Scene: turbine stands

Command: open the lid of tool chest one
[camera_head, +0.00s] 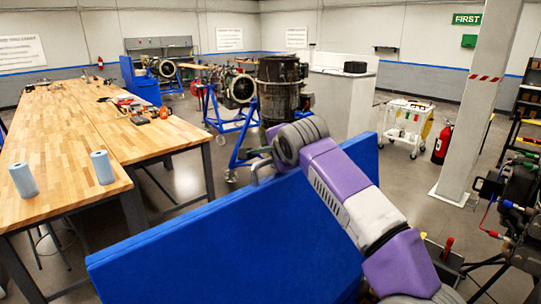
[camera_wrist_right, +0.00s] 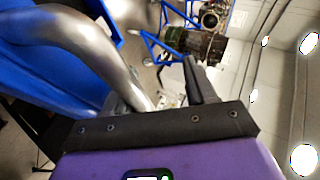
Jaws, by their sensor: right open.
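A large blue chest panel (camera_head: 235,245) fills the lower middle of the head view, its long top edge slanting up to the right. I cannot tell how far its lid is raised. My right arm reaches over it from the lower right. My right gripper (camera_head: 259,154) is at the panel's far edge, partly hidden by the wrist. In the right wrist view a thick bent silver tube handle (camera_wrist_right: 85,50) runs beside the blue surface (camera_wrist_right: 30,85) and ends close to my open gripper (camera_wrist_right: 170,85). I cannot tell whether they touch. My left gripper is out of view.
A long wooden workbench (camera_head: 75,125) with two blue rolls (camera_head: 103,167) and tools stands at the left. A turbine on a blue stand (camera_head: 235,95) and a dark engine (camera_head: 282,85) stand beyond the chest. A pillar (camera_head: 478,100) and a red extinguisher (camera_head: 442,143) are at the right.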

